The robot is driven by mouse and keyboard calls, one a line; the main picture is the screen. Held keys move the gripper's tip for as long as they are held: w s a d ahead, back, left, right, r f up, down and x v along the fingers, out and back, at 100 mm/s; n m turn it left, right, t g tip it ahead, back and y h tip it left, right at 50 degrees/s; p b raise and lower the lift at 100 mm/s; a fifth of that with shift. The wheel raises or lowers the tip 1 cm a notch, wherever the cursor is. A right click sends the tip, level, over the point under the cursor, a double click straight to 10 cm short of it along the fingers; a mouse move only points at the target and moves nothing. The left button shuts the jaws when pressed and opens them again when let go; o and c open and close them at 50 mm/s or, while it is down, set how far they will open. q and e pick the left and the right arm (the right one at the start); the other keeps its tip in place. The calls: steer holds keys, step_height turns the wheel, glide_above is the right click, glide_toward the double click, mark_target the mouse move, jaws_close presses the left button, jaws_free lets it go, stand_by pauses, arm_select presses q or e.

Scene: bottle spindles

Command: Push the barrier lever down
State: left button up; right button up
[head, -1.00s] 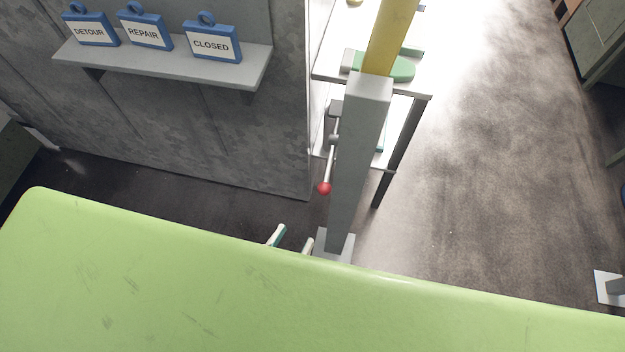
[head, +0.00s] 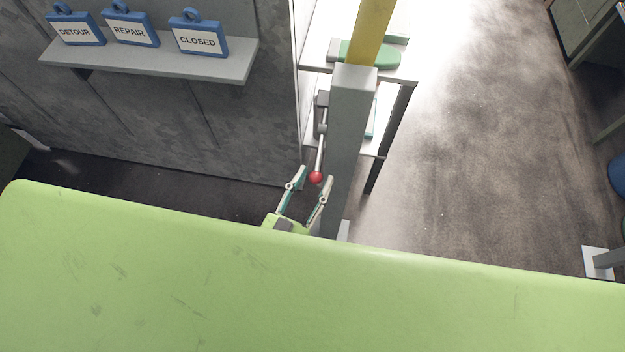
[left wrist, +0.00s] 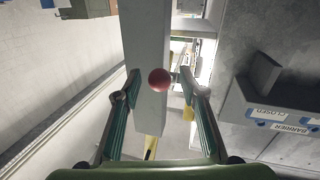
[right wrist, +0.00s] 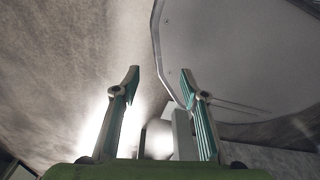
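The barrier lever is a thin metal rod with a red ball (head: 316,177) at its lower end, on the left side of a grey post (head: 350,130). My left gripper (head: 313,175) is open, with its two fingers just below and beside the red ball. In the left wrist view the red ball (left wrist: 159,79) sits between the open fingertips (left wrist: 160,82), in front of the post; I cannot tell whether it touches a finger. My right gripper (right wrist: 162,80) is open and empty in the right wrist view; it is not visible in the head view.
A yellow barrier arm (head: 371,32) shows at the post's top. A grey wall shelf (head: 150,60) holds blue signs reading DETOUR, REPAIR and CLOSED (head: 198,38). A table (head: 400,76) with green items stands behind the post. Open floor (head: 480,170) lies to the right.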

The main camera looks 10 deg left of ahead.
arm_select(q)
jaws_close()
arm_select(e)
steer(key=shift+s+d, duration=0.25)
steer(key=shift+d, duration=0.1)
